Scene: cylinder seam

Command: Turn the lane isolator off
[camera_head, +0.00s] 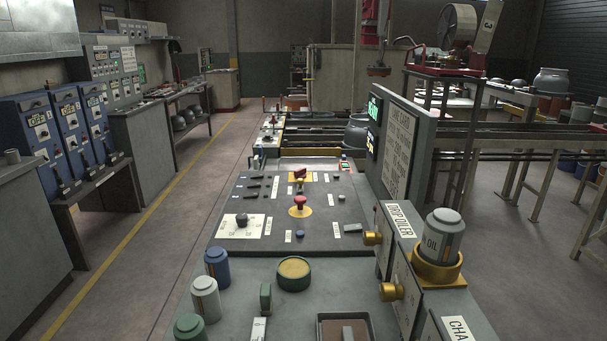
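A dark grey control panel (335,190) stands in front of me on the console. A red knob on a round yellow plate (300,202) sits near its middle. A second red-topped control on yellow (299,175) sits just behind it. A black rotary knob (242,219) sits on a white marked plate at the panel's front left. The small labels are too small to read, so I cannot tell which control is the lane isolator or how it is set. Neither of my grippers is in view.
Blue, white and green canisters (205,299) line the console's left front. A round yellow-topped pot (294,273) stands mid-front. At right, an upright lane card board (400,150) and a drip oiler (440,250) rise above the panel. Blue switch cabinets (60,140) stand far left.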

